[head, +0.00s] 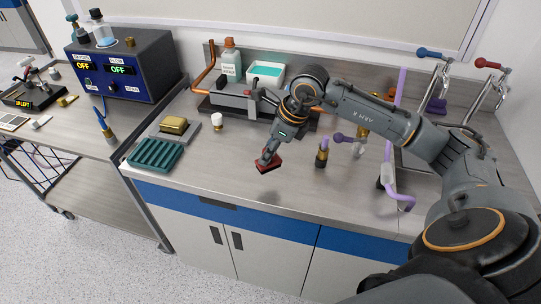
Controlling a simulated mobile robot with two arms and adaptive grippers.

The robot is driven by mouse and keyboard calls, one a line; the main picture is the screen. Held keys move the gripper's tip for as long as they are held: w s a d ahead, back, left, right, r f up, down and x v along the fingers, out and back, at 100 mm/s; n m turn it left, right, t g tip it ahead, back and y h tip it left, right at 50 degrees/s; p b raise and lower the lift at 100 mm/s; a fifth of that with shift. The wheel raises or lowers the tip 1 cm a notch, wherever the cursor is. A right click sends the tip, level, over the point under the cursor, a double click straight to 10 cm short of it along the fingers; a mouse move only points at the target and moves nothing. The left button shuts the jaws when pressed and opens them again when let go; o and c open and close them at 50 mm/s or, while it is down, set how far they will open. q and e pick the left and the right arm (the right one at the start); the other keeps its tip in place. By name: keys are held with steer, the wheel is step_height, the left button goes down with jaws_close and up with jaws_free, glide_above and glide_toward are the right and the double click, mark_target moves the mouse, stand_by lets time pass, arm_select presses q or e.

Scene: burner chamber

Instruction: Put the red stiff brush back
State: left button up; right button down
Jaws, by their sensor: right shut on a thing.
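The red stiff brush (268,166) shows as a small dark red block at the tip of my right gripper (269,157). My right gripper is shut on it, above the front part of the steel counter. The fingers hide part of the brush, and its bristles cannot be made out. I cannot tell whether it touches the counter. My left gripper is not in view.
A green ribbed tray (154,154) and a tan block on a grey plate (188,132) lie left of the brush. A small white-topped jar (217,122) stands behind. Purple glass tubing (397,145) and dark-based pieces (322,155) stand right. The counter's front edge is close.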

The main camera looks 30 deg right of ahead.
steer(key=f, duration=0.1)
steer(key=w+d+f, duration=0.1)
steer(key=w+d+f+p, duration=0.1)
steer(key=shift+f, duration=0.1)
step_height(320, 180, down, 2)
steer(key=shift+f+p, duration=0.1)
steer(key=shift+p, duration=0.7)
steer(key=shift+f, duration=0.65)
steer(key=c, duration=1)
jaws_free()
steer(key=shift+c, duration=0.2)
steer(key=shift+r, duration=0.1)
